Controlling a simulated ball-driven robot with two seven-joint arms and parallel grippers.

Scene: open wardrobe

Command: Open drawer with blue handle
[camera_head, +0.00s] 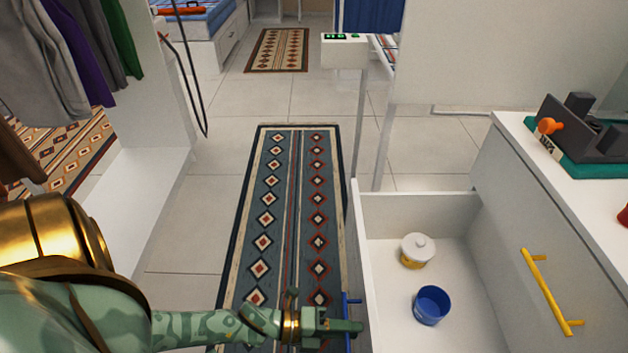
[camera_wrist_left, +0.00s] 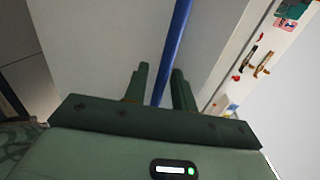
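The drawer (camera_head: 375,270) with the blue handle (camera_head: 348,322) stands pulled out, its white inside showing in the head view. A lidded jar (camera_head: 417,250) and a blue cup (camera_head: 431,305) stand in it. My left gripper (camera_head: 350,327) is at the blue handle, at the drawer's front. In the left wrist view the blue handle (camera_wrist_left: 174,50) runs between the two fingers of my left gripper (camera_wrist_left: 160,75). A gap shows between handle and left finger, so the fingers look open around it. My right gripper is not in view.
A closed drawer with a yellow handle (camera_head: 550,292) is at the right, under a white top with a dark object on a green base (camera_head: 590,150). A patterned rug (camera_head: 285,200) lies left of the open drawer. Clothes (camera_head: 60,60) hang at the far left.

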